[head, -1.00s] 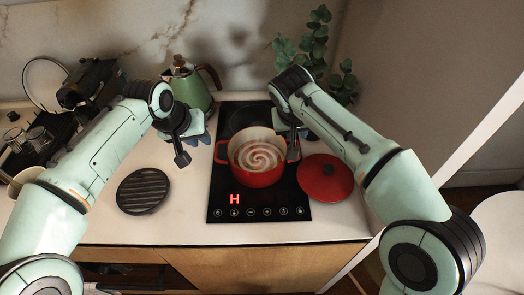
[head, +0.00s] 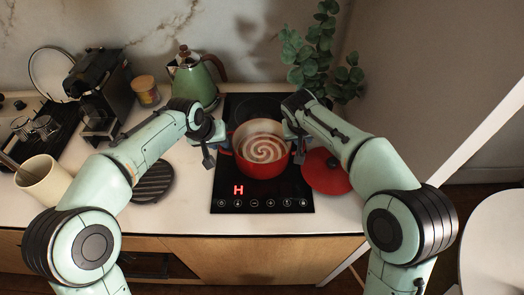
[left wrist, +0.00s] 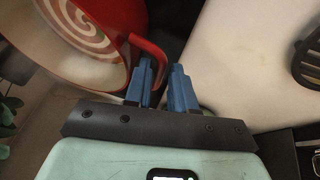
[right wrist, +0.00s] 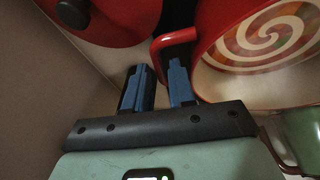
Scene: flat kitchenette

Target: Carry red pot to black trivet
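The red pot (head: 261,168), with a cream inside and a swirl of soup, stands on the black cooktop. The black ribbed trivet (head: 153,184) lies on the white counter left of the cooktop, partly behind my left arm. My left gripper (head: 211,146) is at the pot's left handle; in the left wrist view its blue fingers (left wrist: 164,75) are apart, with the red handle (left wrist: 150,47) reaching between them. My right gripper (head: 294,135) is at the right handle; in the right wrist view its fingers (right wrist: 157,76) are apart around the handle (right wrist: 172,38).
The red lid (head: 326,176) lies right of the pot, partly under my right arm. The cooktop (head: 260,204) shows a red H. A green kettle (head: 193,83), coffee machine (head: 103,85), plant (head: 318,60) and cream crock (head: 44,181) stand around. Counter beside the trivet is clear.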

